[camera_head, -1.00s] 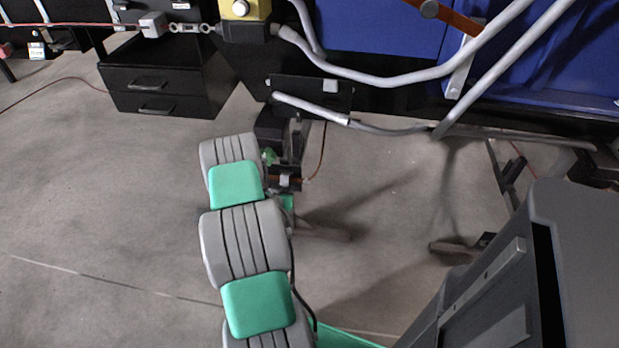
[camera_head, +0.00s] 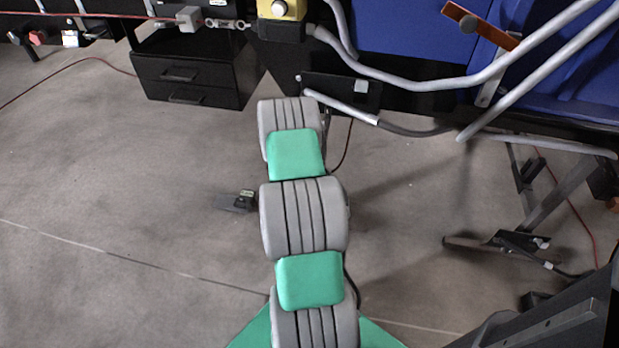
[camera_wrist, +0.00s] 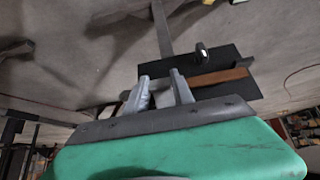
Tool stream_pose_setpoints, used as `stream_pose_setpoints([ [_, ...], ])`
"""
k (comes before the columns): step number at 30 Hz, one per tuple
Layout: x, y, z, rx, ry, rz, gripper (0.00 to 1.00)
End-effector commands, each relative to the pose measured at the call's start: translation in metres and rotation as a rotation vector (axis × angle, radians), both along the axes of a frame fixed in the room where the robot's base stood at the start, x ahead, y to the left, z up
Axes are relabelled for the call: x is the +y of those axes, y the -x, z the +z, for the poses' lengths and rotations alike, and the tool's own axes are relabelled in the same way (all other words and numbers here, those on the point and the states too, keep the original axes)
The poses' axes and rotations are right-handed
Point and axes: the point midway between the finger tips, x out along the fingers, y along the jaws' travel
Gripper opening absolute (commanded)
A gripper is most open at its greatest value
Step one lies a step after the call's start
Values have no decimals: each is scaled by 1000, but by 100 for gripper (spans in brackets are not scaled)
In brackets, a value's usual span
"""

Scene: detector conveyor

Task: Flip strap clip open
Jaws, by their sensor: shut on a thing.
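In the wrist view, my gripper (camera_wrist: 162,90) has its two grey fingers closed around a small light-grey piece, which looks like the strap clip (camera_wrist: 164,99). Its lower part and exact shape are hidden by the gripper. A brown strap (camera_wrist: 218,77) runs to the right beside the fingers, across a black plate (camera_wrist: 235,62). A small dark knob with a light end (camera_wrist: 202,52) stands on the plate just above the strap.
Curved grey pipes (camera_head: 430,84) cross in front of blue panels (camera_head: 415,45) at upper right. A black drawer unit (camera_head: 190,75) stands upper left. A small dark box (camera_head: 238,201) lies left of my arm. A dark metal stand (camera_head: 540,205) is at right. Left floor is open.

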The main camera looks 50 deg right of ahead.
Motion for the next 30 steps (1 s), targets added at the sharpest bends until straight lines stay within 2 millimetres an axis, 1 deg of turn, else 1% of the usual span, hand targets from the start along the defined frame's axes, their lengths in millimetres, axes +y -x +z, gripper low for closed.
stream_pose_setpoints([
  [5,1,-2,0,-4,-2,3,0],
  [6,1,-2,0,-4,-2,3,30],
  [14,-1,1,0,-3,-1,-3,51],
  [20,-2,1,0,-2,0,-4,51],
  [23,0,2,4,-3,1,-3,51],
  [26,7,5,17,-4,1,-3,51],
  [29,20,11,38,-5,2,-1,51],
  [30,26,14,47,-5,2,0,51],
])
